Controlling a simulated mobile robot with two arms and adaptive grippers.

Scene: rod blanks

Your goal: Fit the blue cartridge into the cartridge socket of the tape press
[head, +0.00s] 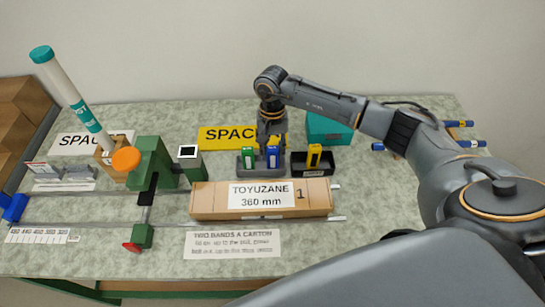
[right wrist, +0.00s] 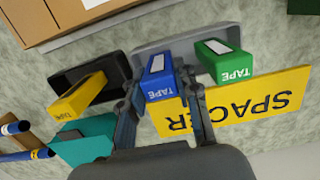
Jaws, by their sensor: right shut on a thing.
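The blue cartridge (head: 272,157) is at the right end of the grey tray (head: 259,171). It also shows in the right wrist view (right wrist: 158,84), labelled TAPE. My right gripper (head: 271,143) comes down from above and is shut on it, with a finger on either side in the right wrist view (right wrist: 160,98). I cannot tell whether the cartridge is lifted off the tray floor. The green tape press (head: 152,165) stands to the left, with an orange knob (head: 126,159). I cannot make out its cartridge socket clearly. My left gripper is not in view.
A green cartridge (head: 248,157) is in the same tray, close on the left. A yellow cartridge (head: 314,156) stands in a black tray (head: 299,166) to the right. A long carton (head: 205,201) lies in front. A teal box (head: 330,131) and yellow SPACER sign (head: 213,137) are behind.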

